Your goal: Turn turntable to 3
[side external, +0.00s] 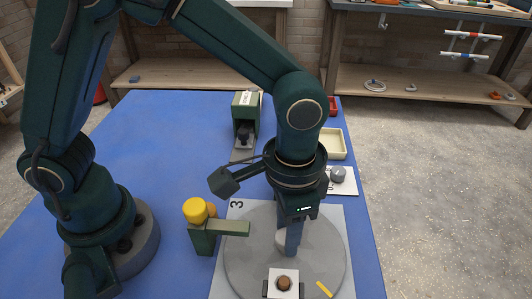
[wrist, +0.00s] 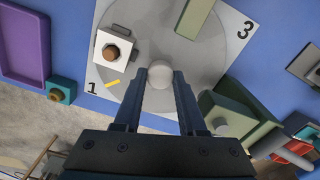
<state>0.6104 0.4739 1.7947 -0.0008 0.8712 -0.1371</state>
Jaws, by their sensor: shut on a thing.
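The turntable is a grey disc (side external: 250,262) on a pale square plate (side external: 219,288). A yellow mark (side external: 324,289) lies near its rim. In the wrist view the yellow mark (wrist: 112,83) is close to the printed 1 (wrist: 91,88), and the printed 3 (wrist: 245,30) is on the opposite side of the disc (wrist: 205,50). The 3 also shows at the plate's far left corner in the side view (side external: 236,204). My gripper (wrist: 160,76) points down over the disc and is shut on a pale rounded knob (wrist: 160,72), partly hidden by the fingers.
A green post with a yellow cap (side external: 195,211) stands left of the disc, its bar (side external: 234,228) reaching over the rim. A white block with a brown knob (side external: 284,284) stands at the near edge. A cream tray (side external: 333,143) and green housing (side external: 246,112) stand behind.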

